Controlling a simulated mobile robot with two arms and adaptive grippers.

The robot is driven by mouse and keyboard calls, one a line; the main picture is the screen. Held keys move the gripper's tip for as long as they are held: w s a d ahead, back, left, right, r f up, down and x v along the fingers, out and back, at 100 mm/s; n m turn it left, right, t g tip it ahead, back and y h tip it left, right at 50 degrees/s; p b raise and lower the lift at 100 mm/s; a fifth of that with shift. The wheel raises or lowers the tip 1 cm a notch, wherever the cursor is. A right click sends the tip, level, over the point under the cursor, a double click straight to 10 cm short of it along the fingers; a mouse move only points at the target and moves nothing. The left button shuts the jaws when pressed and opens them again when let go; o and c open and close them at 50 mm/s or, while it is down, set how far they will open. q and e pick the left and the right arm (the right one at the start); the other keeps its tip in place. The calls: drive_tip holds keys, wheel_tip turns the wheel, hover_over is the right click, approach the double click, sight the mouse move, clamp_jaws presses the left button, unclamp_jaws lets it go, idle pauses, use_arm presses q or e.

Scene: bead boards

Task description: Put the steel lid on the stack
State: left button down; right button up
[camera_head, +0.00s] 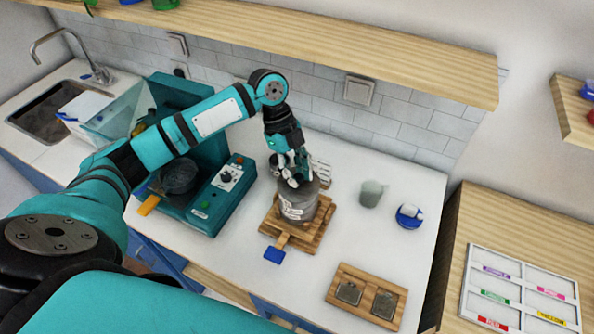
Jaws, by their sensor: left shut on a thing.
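My left gripper (291,178) points down over the counter, shut on the top of a grey round steel piece, which I take to be the steel lid (299,204). Its grip point is partly hidden by the fingers. The lid is over the stack of light wooden boards (272,230), near its middle. From this angle I cannot tell whether it rests on the boards or hangs just above them. A blue-ended handle (275,255) sticks out at the stack's front. My right gripper is not in view.
A teal machine (215,205) stands left of the stack. A grey-green cup (371,193) and a blue round container (408,216) stand to the right. A wooden tray (366,296) with two dark squares lies at front right. A shelf (330,45) runs above the counter.

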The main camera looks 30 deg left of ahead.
use_arm(q)
drive_tip(key=shift+f, duration=0.1)
idle(0.6)
drive_tip(key=c, duration=1.1)
unclamp_jaws()
drive_tip(key=shift+o, duration=0.2)
drive_tip(key=v, duration=1.2)
